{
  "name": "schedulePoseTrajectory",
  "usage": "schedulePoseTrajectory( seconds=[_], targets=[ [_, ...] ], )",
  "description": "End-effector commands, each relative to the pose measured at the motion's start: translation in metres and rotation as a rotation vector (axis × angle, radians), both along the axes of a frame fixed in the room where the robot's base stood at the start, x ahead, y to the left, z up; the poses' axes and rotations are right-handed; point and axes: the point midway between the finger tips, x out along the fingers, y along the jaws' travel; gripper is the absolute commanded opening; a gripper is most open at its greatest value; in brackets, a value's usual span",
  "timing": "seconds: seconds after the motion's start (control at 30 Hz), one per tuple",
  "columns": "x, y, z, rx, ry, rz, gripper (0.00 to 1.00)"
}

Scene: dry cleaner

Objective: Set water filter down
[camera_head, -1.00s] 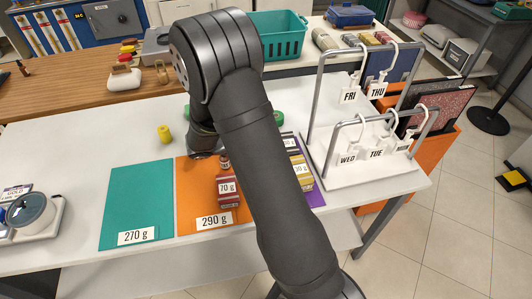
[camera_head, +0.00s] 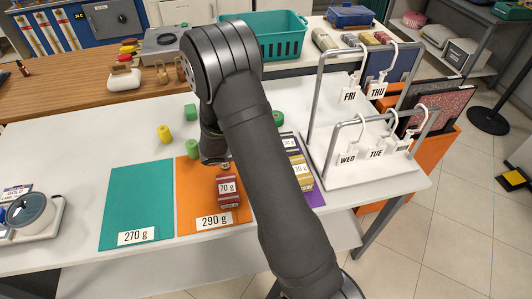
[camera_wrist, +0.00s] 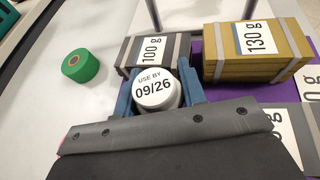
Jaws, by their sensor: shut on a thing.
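The water filter (camera_wrist: 157,92) is a white, round-topped piece labelled "USE BY 09/26" in the wrist view. My gripper (camera_wrist: 158,95) is shut on it, with a blue finger on each side. They are over or beside the purple mat (camera_wrist: 196,78), close to the grey 100 g box (camera_wrist: 150,55). Whether the filter's underside touches anything is hidden. In the head view my arm hides the filter and the gripper.
A gold 130 g box (camera_wrist: 256,50) and a green cylinder (camera_wrist: 80,66) are nearby. A red 70 g box (camera_head: 228,190) is on the orange mat (camera_head: 190,222). The teal mat (camera_head: 137,200) is bare apart from its label. A hanger rack (camera_head: 365,170) stands at right.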

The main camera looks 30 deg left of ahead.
Motion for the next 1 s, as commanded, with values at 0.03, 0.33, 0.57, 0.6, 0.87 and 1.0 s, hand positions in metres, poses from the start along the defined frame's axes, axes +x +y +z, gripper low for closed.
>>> schedulePoseTrajectory(
  seconds=[0.03, 0.33, 0.57, 0.6, 0.87, 1.0],
  targets=[
    [0.000, 0.000, 0.000, 0.000, 0.000, 0.000, 0.09],
    [0.000, 0.000, 0.005, 0.001, 0.000, 0.000, 0.09],
    [0.000, 0.000, 0.032, 0.005, -0.003, 0.000, 0.09],
    [0.000, 0.000, 0.039, 0.005, -0.003, 0.000, 0.09],
    [0.007, -0.049, 0.070, 0.002, -0.002, -0.003, 0.09],
    [0.010, -0.074, 0.085, 0.002, -0.002, -0.003, 0.09]
  ],
)
